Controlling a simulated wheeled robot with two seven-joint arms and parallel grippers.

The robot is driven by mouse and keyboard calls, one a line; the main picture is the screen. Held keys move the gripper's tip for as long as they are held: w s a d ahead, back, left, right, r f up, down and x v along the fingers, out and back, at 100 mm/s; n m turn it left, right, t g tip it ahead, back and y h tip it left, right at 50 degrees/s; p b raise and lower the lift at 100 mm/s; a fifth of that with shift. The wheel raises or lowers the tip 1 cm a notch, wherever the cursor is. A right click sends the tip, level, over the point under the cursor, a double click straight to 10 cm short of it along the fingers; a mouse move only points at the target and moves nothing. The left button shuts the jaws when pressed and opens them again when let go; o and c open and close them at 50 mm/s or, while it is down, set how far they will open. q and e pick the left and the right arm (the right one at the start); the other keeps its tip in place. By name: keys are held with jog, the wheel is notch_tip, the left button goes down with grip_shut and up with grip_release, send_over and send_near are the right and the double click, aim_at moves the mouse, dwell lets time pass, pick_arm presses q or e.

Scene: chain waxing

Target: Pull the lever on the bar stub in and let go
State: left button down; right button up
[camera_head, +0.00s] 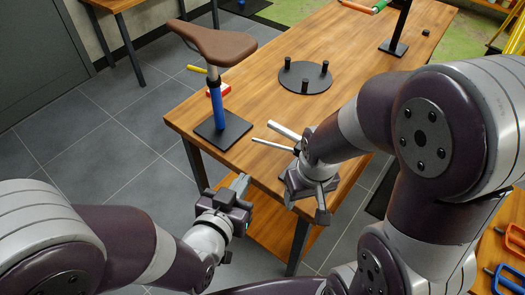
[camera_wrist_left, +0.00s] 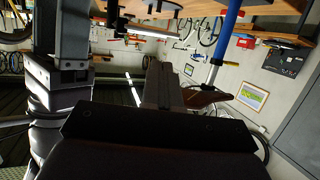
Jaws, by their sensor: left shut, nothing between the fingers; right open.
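The bar stub (camera_head: 284,131) is a short silver tube at the near edge of the wooden table. A thin silver lever (camera_head: 271,145) lies beside it on its near side, the two spread apart at their left ends. Their right ends are partly hidden by my right gripper. My right gripper (camera_head: 306,206) is open in front of the table edge, close to the stub's mount. My left gripper (camera_head: 241,183) is shut and empty, below and left of the lever, apart from it. Its closed fingers (camera_wrist_left: 163,85) show in the left wrist view, with a silver bar above them.
A brown saddle (camera_head: 213,43) on a blue post (camera_head: 217,106) stands on a black base at the table's left corner. A black disc with pegs (camera_head: 304,78) lies further back. Blue and orange clamps (camera_head: 508,277) sit at the lower right. The tabletop between is clear.

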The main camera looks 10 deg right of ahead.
aim_at(274, 145)
pick_arm(q)
jog(key=x, duration=1.3)
jog(key=shift+w+d, duration=0.1)
